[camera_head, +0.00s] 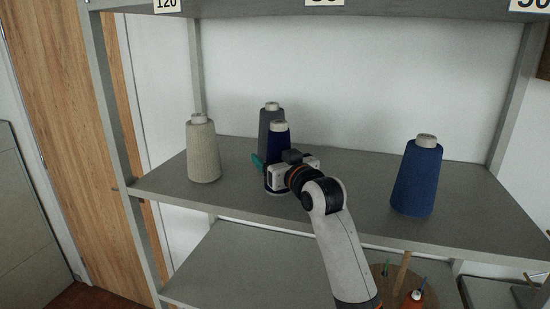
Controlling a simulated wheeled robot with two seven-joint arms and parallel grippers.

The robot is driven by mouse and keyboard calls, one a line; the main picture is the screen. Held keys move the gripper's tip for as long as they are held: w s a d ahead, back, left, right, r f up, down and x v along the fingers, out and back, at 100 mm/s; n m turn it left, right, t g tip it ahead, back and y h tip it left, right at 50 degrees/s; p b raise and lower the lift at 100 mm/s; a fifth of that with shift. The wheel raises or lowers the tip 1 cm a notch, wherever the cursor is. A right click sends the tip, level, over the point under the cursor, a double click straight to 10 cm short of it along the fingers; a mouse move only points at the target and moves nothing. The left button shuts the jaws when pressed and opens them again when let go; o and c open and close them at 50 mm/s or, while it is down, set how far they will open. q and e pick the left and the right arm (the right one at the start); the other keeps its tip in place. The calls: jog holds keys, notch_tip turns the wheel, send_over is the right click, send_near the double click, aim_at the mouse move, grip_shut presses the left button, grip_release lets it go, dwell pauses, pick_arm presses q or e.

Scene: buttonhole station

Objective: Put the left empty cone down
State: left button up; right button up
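No empty cone shows in the head view. My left gripper is out of view. My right gripper (262,165) is at a navy cone of yarn (279,139) on the shelf, with its body in front of the cone and a teal fingertip on the cone's left side. The other finger is hidden, so I cannot tell whether it is shut on the cone. The navy cone stands upright, its middle hidden by the gripper. A grey cone of yarn (268,116) stands right behind it.
A cream cone (203,152) stands left on the grey shelf (345,180), and a blue cone (417,180) stands right. Uprights frame the shelf, and a numbered board runs above. Below is a round wooden holder (385,290) with small tools. Shelf space between the navy and blue cones is clear.

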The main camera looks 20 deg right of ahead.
jog(key=shift+r, duration=0.1)
jog(key=shift+s+d, duration=0.1)
jog(key=shift+s, duration=0.1)
jog(key=s+b, duration=0.1)
jog(key=s, duration=0.2)
jog(key=s+d+b, duration=0.1)
jog(key=s+b, duration=0.1)
jog(key=s, duration=0.1)
jog(key=s+d+b, duration=0.1)
jog(key=s, duration=0.3)
jog(key=shift+s+b, duration=0.3)
jog(key=shift+s, duration=0.45)
